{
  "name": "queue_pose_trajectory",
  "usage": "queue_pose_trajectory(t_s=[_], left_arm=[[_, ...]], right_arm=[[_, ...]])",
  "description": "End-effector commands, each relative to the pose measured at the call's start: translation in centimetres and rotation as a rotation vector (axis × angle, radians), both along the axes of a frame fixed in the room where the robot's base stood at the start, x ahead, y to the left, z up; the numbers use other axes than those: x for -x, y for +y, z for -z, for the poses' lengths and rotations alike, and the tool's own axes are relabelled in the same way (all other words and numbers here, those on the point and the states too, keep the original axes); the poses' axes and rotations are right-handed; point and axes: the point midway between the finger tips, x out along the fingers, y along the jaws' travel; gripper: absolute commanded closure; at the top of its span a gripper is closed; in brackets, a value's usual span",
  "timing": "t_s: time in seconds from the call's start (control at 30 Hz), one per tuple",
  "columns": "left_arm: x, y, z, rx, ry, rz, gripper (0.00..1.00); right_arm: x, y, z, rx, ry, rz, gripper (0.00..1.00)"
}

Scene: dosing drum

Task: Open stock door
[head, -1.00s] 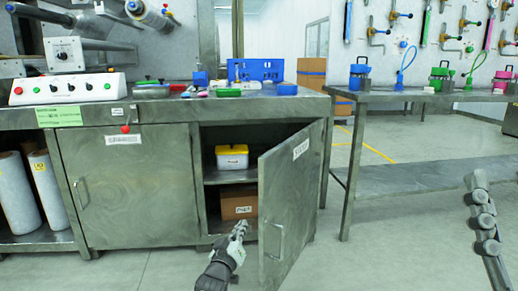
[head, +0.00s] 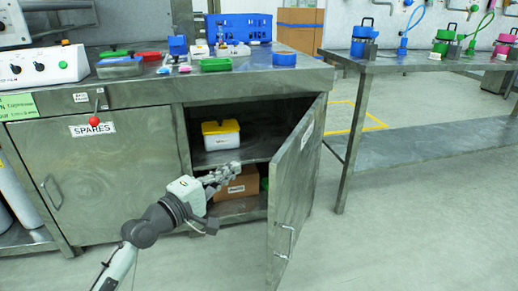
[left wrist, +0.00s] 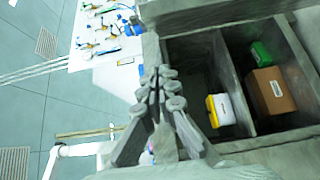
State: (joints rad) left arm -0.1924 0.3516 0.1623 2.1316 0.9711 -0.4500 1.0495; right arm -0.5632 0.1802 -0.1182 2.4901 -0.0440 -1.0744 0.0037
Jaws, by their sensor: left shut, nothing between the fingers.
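The stock door (head: 298,180) is the grey metal door on the right of the cabinet. It stands ajar, swung outward on its right-hand side, with a bar handle (head: 284,241) low on its outer face and a white label. My left gripper (head: 234,172) is shut and empty in front of the opening, left of the door's free edge and apart from the handle. Its closed fingers also show in the left wrist view (left wrist: 165,85). Inside are a white box with a yellow lid (head: 221,134) on the shelf and a brown carton (head: 236,184) below, partly hidden by my gripper.
The bench top (head: 150,92) holds trays and a blue crate (head: 240,27). A second table (head: 420,64) stands right. Floor between them is clear.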

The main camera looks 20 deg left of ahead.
Motion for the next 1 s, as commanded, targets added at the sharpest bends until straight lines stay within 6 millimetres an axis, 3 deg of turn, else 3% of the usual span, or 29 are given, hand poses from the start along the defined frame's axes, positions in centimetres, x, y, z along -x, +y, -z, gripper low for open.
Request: queue_pose_trajectory(t_s=[0.17, 0.57, 0.8, 1.0], left_arm=[[-1.7, -0.6, -0.2, 0.006, -0.002, 0.003, 1.0], [-9.7, -3.0, -0.1, 0.003, -0.002, 0.001, 1.0], [-9.3, -6.2, -0.1, 0.003, -0.001, 0.002, 1.0], [-9.2, -7.0, 0.0, 0.001, -0.001, 0.001, 1.0]], right_arm=[[0.3, -0.3, 0.3, 0.006, 0.017, 0.005, 0.6], [-0.2, 0.2, -0.1, -0.004, -0.011, -0.004, 0.6], [1.1, -1.1, 0.9, 0.025, 0.068, 0.021, 0.6], [1.3, -1.4, 1.1, 0.03, 0.084, 0.026, 0.6]])
